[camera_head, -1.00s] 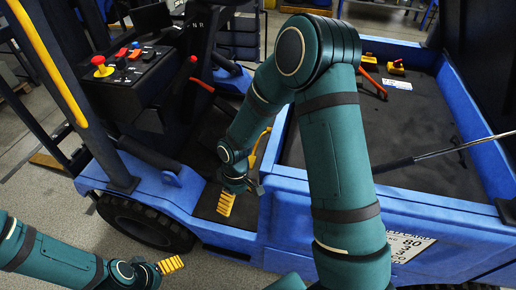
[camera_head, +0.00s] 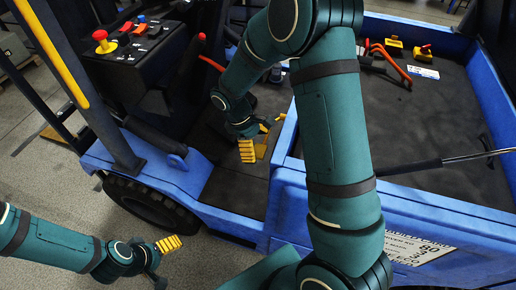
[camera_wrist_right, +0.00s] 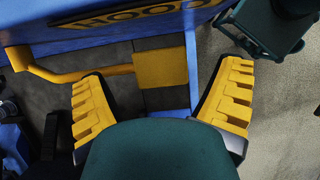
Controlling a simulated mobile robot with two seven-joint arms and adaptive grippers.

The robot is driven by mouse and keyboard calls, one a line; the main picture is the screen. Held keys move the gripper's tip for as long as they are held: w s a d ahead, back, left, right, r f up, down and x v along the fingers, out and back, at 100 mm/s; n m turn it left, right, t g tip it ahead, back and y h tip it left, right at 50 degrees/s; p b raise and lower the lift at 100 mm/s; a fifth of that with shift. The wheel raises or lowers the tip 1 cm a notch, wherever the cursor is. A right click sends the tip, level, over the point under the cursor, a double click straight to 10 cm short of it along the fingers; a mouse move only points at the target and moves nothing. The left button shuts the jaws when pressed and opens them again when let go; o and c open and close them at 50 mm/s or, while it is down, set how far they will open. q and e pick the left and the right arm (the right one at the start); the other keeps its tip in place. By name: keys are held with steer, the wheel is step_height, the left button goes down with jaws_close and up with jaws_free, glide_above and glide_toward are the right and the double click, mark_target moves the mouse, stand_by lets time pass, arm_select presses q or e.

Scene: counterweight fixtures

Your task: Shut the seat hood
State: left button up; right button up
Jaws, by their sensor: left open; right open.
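The seat hood's blue panel with raised HOOD lettering (camera_wrist_right: 130,14) crosses the top of the right wrist view. A yellow bar with a flat yellow plate (camera_wrist_right: 160,68) is below it, between my right gripper's fingers and apart from both. In the head view, the right gripper (camera_head: 247,150) is open and empty beside the blue body, close to that yellow part (camera_head: 262,150). The blue body's dark-floored top (camera_head: 440,112) is uncovered, with a strut (camera_head: 430,165) across it. My left gripper (camera_head: 168,244) is open and empty at lower left, low beside the wheel.
A control box with a red knob (camera_head: 101,40) stands upper left. Yellow and red fittings (camera_head: 393,42) sit at the back of the dark floor.

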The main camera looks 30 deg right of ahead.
steer(key=shift+s+d+f, duration=0.1)
steer(key=shift+s+f, duration=0.1)
steer(key=shift+f, duration=0.3)
